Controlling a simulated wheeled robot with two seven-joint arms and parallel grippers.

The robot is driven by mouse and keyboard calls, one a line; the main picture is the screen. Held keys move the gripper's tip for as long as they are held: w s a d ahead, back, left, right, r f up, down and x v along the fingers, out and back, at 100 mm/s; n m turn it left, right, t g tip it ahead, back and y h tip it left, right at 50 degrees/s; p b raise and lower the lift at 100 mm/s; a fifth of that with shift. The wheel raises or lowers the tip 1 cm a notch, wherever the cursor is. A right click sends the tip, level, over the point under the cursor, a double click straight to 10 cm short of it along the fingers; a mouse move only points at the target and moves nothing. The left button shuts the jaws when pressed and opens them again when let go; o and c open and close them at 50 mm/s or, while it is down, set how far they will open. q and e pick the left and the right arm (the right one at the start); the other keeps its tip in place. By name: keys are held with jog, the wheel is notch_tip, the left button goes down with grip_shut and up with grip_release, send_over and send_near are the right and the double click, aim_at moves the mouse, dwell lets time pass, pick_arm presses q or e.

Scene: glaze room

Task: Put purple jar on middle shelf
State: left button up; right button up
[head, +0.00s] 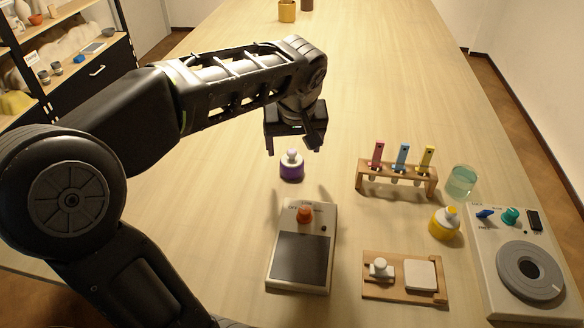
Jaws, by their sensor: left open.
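The purple jar (291,171) stands upright on the wooden table. It has a purple body and a white top with a round knob. My left gripper (295,147) is open above and slightly behind it, pointing down, with its fingers to either side of the jar's top in the picture. I cannot tell whether the fingers touch the jar. The shelf unit (52,80) stands at the far left, with pots and other items on its boards. My right gripper is not in view.
A device with an orange knob (301,247) lies just in front of the jar. To the right are a test-tube rack (396,179), a glass (461,181), a yellow jar (444,223), a wooden board (403,291) and a dial device (528,272). The table's middle behind is clear.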

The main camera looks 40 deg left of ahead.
aim_at(292, 154)
pick_arm(q)
jog(key=shift+w+a+m, duration=0.15)
jog(key=shift+w+m, duration=0.1)
jog(key=shift+m, duration=0.15)
jog(key=shift+r, duration=0.1)
jog(key=shift+x, duration=1.3)
jog(key=p+x, duration=0.1)
jog(key=x, duration=0.4)
jog(key=shift+s, duration=0.15)
jog(key=shift+c, duration=0.3)
grip_shut()
